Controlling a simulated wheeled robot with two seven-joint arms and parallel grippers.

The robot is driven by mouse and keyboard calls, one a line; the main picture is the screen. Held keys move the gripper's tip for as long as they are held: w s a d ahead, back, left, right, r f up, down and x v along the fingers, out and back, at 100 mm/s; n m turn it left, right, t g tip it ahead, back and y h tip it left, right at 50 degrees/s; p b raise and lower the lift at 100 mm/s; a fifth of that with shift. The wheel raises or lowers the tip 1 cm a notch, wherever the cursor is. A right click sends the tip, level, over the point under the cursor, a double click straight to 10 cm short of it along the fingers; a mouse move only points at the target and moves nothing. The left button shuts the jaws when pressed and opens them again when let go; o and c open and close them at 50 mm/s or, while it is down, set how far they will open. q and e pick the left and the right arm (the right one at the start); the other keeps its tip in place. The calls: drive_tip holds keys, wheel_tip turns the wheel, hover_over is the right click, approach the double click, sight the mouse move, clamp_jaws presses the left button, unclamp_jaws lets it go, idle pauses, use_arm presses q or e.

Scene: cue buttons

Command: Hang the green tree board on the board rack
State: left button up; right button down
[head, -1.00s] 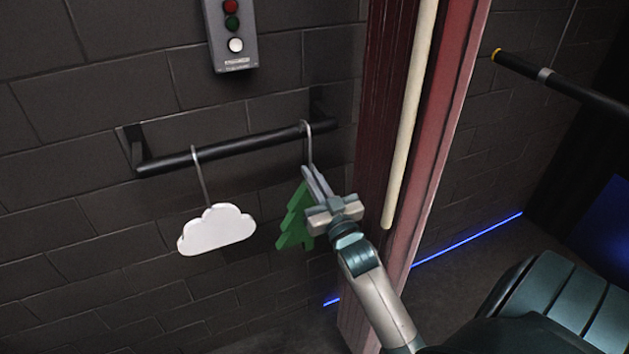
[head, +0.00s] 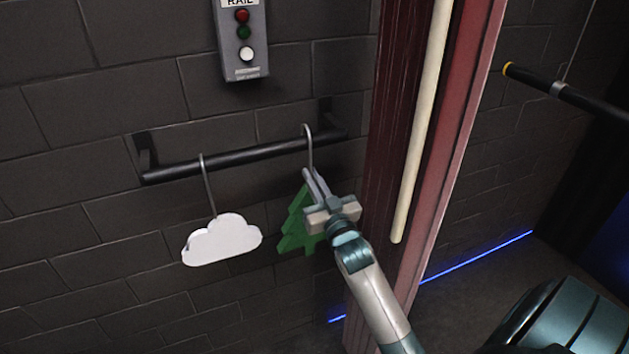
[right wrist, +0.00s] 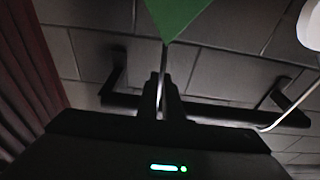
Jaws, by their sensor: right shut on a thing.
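The green tree board (head: 296,226) shows in the head view, partly hidden behind my right gripper. Its metal hook (head: 309,146) rises to the right part of the black rack bar (head: 240,156), with its curved top at the bar; I cannot tell whether the bar carries its weight. My right gripper (head: 312,178) is shut on the hook's stem, just above the board. In the right wrist view the green board (right wrist: 180,14) is at the top, and the stem runs between the fingers (right wrist: 162,92). My left gripper is not in view.
A white cloud board (head: 222,240) hangs by its hook from the left part of the bar. A grey button box (head: 241,40) is on the wall above. A reddish post (head: 436,170) with a pale pole (head: 421,130) stands close to the right of the bar.

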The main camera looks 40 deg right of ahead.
drive_tip(key=shift+w+d+f+b, duration=0.1)
drive_tip(key=shift+w+f+b, duration=0.05)
drive_tip(key=shift+f+b, duration=0.75)
drive_tip(key=c, duration=1.8)
unclamp_jaws()
drive_tip(key=shift+c, duration=0.2)
drive_tip(key=o, duration=0.5)
drive_tip(key=shift+f, duration=0.25)
drive_tip(key=shift+r, duration=0.15)
